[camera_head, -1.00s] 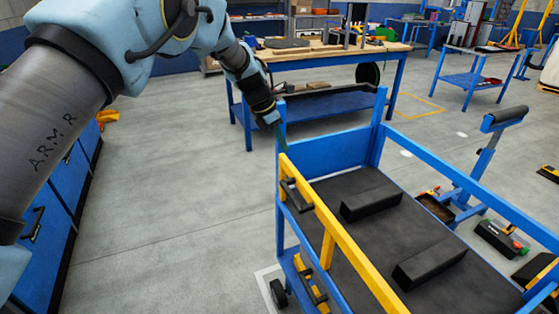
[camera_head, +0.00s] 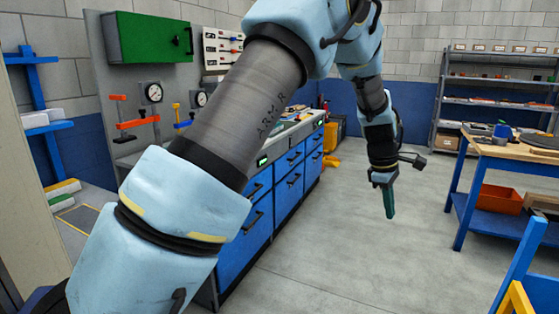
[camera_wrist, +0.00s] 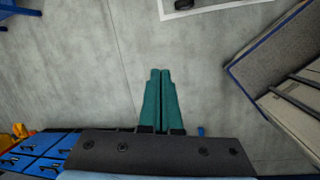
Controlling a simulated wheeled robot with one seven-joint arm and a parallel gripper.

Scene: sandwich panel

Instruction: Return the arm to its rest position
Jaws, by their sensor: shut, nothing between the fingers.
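My gripper (camera_head: 388,203) hangs at the end of my arm, pointing down over open grey floor in the head view. Its teal fingers are closed together and hold nothing. The fingers also show in the wrist view (camera_wrist: 160,88), side by side with bare floor below them. My arm crosses the head view from the lower left to the upper middle, bends at the top and drops down to the gripper.
Blue drawer cabinets (camera_head: 289,178) stand left of the gripper, partly behind my arm. A wooden-topped workbench (camera_head: 515,152) stands at right, with a blue and yellow frame (camera_head: 522,270) in front. Shelves (camera_head: 497,75) stand at the back. Floor between is clear.

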